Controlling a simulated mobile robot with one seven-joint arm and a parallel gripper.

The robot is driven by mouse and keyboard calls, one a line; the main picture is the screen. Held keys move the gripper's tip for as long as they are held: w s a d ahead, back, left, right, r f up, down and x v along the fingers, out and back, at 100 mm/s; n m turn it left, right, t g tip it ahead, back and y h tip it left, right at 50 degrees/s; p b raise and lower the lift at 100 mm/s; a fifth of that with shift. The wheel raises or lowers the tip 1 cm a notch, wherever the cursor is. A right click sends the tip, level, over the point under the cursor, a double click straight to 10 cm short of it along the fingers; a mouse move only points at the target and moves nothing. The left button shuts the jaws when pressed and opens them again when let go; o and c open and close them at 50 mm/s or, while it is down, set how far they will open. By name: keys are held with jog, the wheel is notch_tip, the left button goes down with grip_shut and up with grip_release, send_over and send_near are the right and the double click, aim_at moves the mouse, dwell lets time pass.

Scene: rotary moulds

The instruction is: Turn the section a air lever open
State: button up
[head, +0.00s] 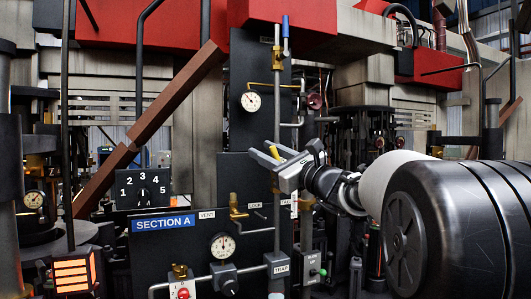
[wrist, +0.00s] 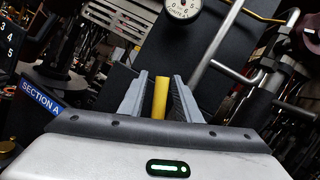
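A yellow lever handle (head: 274,152) shows beside the fingers of my gripper (head: 261,150), in front of the dark Section A panel (head: 250,131). In the wrist view the yellow lever (wrist: 160,97) stands upright between the two grey fingers of my gripper (wrist: 160,76). A narrow gap shows on each side of it, so the fingers look open around it, not closed on it. The lever's pivot and valve body are hidden behind my gripper. The blue SECTION A label (head: 163,223) is on the lower left; it also shows in the wrist view (wrist: 41,98).
A blue-handled valve (head: 285,27) tops the panel. A gauge (head: 251,101) and grey pipe (head: 277,190) are close to my gripper. Brass fittings (head: 237,206), a lower gauge (head: 222,245) and a numbered dial (head: 143,188) crowd the area below and left.

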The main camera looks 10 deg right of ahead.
jog(key=shift+s, duration=0.1)
jog(key=v, duration=1.7)
jog(key=shift+d+b, duration=0.2)
jog(key=shift+b, duration=0.2)
jog(key=shift+s, duration=0.1)
